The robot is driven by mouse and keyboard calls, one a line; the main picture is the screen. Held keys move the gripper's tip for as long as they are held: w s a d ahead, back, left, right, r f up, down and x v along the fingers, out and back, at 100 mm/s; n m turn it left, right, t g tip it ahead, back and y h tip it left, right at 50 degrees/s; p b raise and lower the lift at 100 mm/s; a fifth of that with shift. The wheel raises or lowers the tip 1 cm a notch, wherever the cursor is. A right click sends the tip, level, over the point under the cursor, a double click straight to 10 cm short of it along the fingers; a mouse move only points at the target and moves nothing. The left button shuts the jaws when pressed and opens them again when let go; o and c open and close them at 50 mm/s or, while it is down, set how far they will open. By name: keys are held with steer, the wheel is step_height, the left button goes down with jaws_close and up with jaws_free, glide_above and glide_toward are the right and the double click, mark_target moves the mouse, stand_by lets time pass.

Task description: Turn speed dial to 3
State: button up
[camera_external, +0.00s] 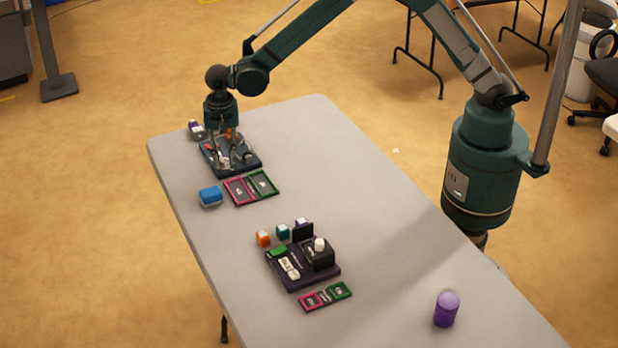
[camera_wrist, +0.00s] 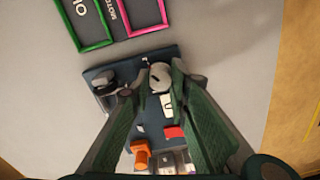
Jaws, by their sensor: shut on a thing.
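The dark blue control panel (camera_external: 246,168) lies at the far end of the table, below my gripper (camera_external: 230,158). In the wrist view the panel (camera_wrist: 101,61) carries a round light grey dial (camera_wrist: 160,77) with a dark mark on its top. My gripper's two fingers (camera_wrist: 160,82) stand on either side of this dial and are shut on it. I take it to be the speed dial. Its scale numbers are too small or hidden to read. The panel also has a red part (camera_wrist: 174,132), an orange part (camera_wrist: 141,154) and a black block (camera_wrist: 103,79).
Pink and green framed cards (camera_external: 240,190) and a blue block (camera_external: 210,196) lie near the panel. A second, purple panel (camera_external: 292,281) with a black box and small blocks stands nearer. A purple cylinder (camera_external: 446,310) is at the near right. Much of the table's right side is clear.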

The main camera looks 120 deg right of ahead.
mark_target(225, 159)
steer(key=o, duration=0.9)
steer(key=shift+r, duration=0.1)
steer(key=shift+s+r, duration=0.1)
steer(key=shift+r, duration=5.8)
steer(key=shift+a, duration=0.1)
